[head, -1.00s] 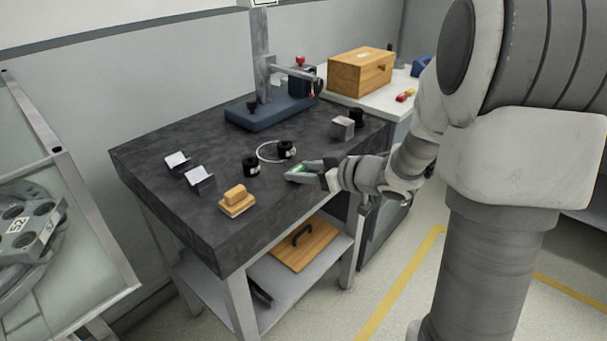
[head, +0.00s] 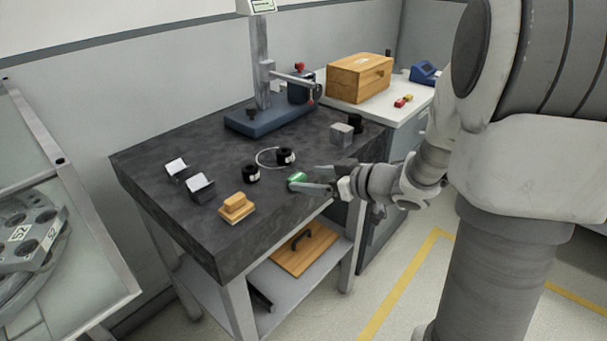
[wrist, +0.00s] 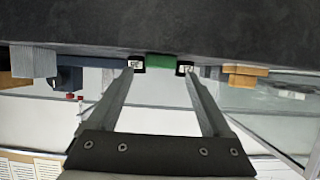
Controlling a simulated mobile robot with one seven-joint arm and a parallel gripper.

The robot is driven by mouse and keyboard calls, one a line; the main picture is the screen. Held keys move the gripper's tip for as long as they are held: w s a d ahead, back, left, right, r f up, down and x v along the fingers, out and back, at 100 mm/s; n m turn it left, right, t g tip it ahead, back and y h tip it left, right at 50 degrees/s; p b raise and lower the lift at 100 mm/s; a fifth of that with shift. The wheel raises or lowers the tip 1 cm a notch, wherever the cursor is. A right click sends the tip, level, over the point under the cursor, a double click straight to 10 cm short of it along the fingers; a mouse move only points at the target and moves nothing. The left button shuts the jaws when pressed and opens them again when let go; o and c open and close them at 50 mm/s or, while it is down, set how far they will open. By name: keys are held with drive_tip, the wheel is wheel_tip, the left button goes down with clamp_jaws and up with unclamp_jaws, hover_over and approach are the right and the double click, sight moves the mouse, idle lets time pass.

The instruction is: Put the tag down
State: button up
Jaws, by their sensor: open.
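The green tag (head: 297,178) lies on the dark bench top near its front edge. My gripper (head: 306,178) is open, low over the bench, with its fingers spread on either side of the tag. In the wrist view the tag (wrist: 160,61) shows between and beyond the fingertips (wrist: 160,72), and I see a gap to both fingers. The tag appears to rest on the bench surface (head: 222,152).
Two black labelled cylinders (head: 251,173) (head: 285,156) stand just beyond the tag, by a thin pale ring (head: 262,152). A wooden block (head: 236,207), two card holders (head: 200,187) (head: 178,169), a grey cube (head: 341,133) and a blue-based stand (head: 262,121) are around.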

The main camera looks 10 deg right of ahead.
drive_tip(key=p+v, duration=0.2)
drive_tip(key=v, duration=0.7)
drive_tip(key=shift+f, duration=0.1)
drive_tip(key=w+r+t+h, duration=0.2)
drive_tip(key=w+r+h, duration=0.2)
drive_tip(key=r, duration=0.1)
drive_tip(key=s+d+r+m+g+h, duration=0.1)
drive_tip(key=s+d+r+m+h, duration=0.25)
drive_tip(key=m+h, duration=0.2)
drive_tip(key=s+a+f+m+g+y, duration=0.1)
drive_tip(key=s+a+g, duration=0.3)
drive_tip(key=s, duration=0.5)
drive_tip(key=s+a+f+m+g+y, duration=0.1)
drive_tip(key=s+a+g, duration=0.1)
drive_tip(key=s+a, duration=0.6)
wheel_tip(320, 180, up, 17)
drive_tip(key=s+d+p, duration=0.1)
drive_tip(key=d+p, duration=0.1)
drive_tip(key=p, duration=1.5)
drive_tip(key=shift+s, duration=0.3)
